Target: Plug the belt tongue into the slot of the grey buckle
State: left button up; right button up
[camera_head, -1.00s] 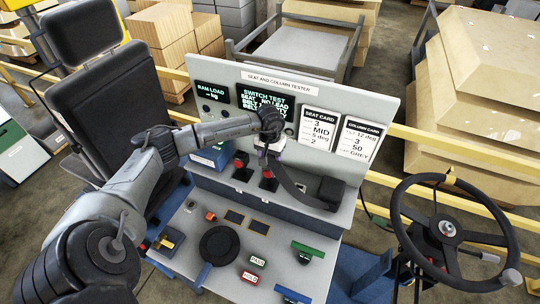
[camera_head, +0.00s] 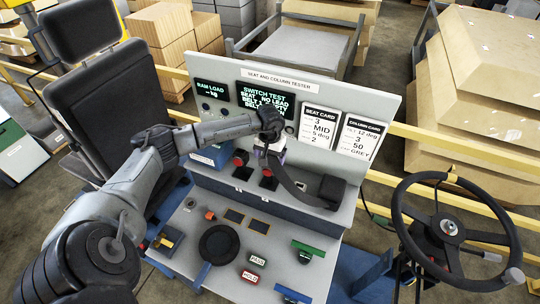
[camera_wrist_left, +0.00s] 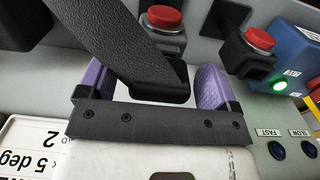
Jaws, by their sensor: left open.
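My left gripper (camera_head: 269,154) is in front of the upright panel, above two red-button buckles. In the left wrist view its purple fingers (camera_wrist_left: 152,86) are apart, on either side of the end of the black belt (camera_wrist_left: 125,50). There is a visible gap between the belt end and the right finger. In the head view the belt (camera_head: 290,180) runs down right to a black block (camera_head: 330,192). I cannot make out a metal tongue. One buckle (camera_head: 268,180) is just below the gripper, the other (camera_head: 240,169) to its left; their slots are hidden. My right gripper is not in view.
A console (camera_head: 265,222) with a round black knob, coloured handles and PASS and HOLD buttons lies below. A seat (camera_head: 110,95) is at left, a steering wheel (camera_head: 450,230) at right. A blue box (camera_wrist_left: 293,60) with a lit green light is near the gripper.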

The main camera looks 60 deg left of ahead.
pick_arm(q)
notch_tip(320, 180, up, 14)
jog(key=b, duration=0.2)
dwell(0.5)
jog(key=shift+f, duration=0.1)
jog(key=shift+o, duration=1.4)
